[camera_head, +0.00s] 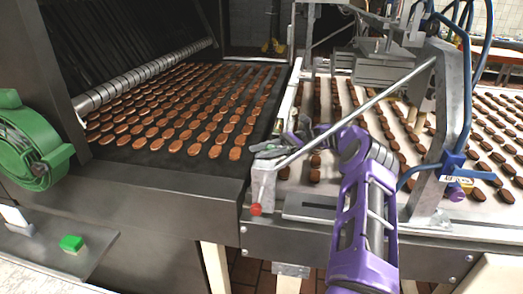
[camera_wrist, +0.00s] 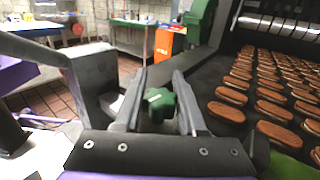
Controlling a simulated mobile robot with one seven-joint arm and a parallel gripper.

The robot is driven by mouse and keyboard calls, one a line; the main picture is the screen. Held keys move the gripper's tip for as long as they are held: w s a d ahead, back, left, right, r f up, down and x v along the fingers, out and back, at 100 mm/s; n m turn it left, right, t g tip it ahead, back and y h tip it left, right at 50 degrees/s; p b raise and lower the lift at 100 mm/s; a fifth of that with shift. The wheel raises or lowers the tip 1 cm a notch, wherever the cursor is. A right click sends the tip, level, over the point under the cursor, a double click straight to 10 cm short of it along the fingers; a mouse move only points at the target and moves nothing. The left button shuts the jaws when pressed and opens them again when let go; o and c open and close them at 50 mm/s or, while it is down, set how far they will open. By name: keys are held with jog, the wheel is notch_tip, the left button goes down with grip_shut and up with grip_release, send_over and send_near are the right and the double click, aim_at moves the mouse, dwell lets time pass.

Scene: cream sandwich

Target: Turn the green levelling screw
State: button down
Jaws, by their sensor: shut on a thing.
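The green levelling screw (camera_wrist: 158,106) shows as a lobed green knob in the wrist view, between the two grey fingers of my gripper (camera_wrist: 160,88). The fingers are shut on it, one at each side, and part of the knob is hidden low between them. In the head view my purple arm reaches in from the lower right. My gripper (camera_head: 268,149) is there at the joint between the dark belt and the pale belt. The green screw cannot be made out in the head view.
A dark belt (camera_head: 117,169) with rows of brown biscuits lies to the left. A slanted metal rod (camera_head: 345,118) and a metal block with a red knob (camera_head: 256,209) are close to my gripper.

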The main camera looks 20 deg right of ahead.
jog(key=shift+s+f+n+g, duration=0.15)
jog(key=shift+n+g, duration=0.35)
jog(key=shift+g, duration=0.3)
jog(key=shift+s+g, duration=0.1)
jog(key=shift+g, duration=0.2)
jog(key=shift+c, duration=2.4)
grip_release()
jog(key=shift+d, duration=0.15)
